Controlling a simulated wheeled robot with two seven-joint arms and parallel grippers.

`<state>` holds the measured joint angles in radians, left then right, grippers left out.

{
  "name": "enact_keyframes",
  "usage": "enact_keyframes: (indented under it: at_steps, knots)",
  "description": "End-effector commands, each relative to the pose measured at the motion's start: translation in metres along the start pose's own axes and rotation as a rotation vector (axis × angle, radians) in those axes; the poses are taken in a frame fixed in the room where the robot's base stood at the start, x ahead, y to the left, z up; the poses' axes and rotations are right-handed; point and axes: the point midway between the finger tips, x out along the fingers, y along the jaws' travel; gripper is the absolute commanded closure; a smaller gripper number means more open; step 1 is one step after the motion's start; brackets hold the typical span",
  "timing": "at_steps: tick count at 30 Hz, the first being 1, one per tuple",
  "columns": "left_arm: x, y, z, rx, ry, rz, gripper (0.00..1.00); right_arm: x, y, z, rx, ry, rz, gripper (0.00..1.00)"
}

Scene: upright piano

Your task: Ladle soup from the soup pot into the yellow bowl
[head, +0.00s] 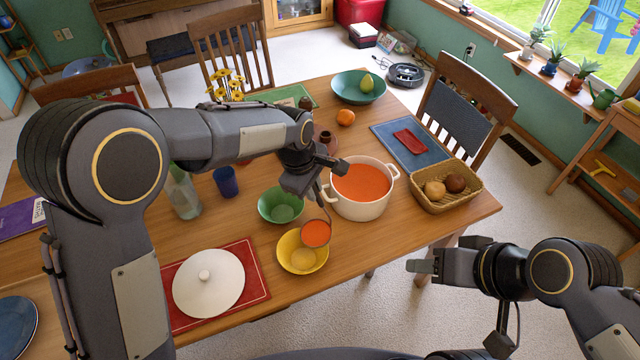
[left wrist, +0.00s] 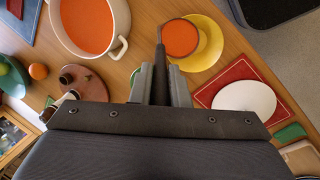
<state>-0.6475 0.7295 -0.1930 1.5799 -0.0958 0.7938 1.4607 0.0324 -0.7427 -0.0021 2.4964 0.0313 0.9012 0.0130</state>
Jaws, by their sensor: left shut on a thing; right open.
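The white soup pot (head: 363,191) with orange soup stands on the table near its right end; it also shows in the left wrist view (left wrist: 125,38). My left gripper (head: 322,165) is shut on the ladle (left wrist: 158,60). The ladle's bowl (head: 316,233) is full of orange soup and hangs over the far side of the yellow bowl (head: 287,260), partly covering it. The yellow bowl shows a paler yellow bottom and no soup in its visible part. My right gripper (head: 422,267) is open and empty, off the table's front edge at right.
A green bowl (head: 270,205) stands just behind the yellow bowl. A bread basket (head: 474,193) is right of the pot. A blue cup (head: 226,181) and a bottle (head: 183,194) stand at left.

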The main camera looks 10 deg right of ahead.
Motion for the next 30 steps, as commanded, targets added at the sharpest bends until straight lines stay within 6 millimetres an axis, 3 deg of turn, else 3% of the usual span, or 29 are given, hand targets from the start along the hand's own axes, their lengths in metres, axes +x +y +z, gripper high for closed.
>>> enact_keyframes:
  at_steps: [18,30]
  knots:
    - [-0.017,-0.033,-0.025,-0.020,-0.122,0.186,1.00,0.001,0.000,0.000,0.000,0.000,0.000,0.53]
    - [-0.013,-0.054,-0.038,-0.027,-0.192,0.292,1.00,0.024,0.011,0.012,0.000,0.000,0.000,0.53]
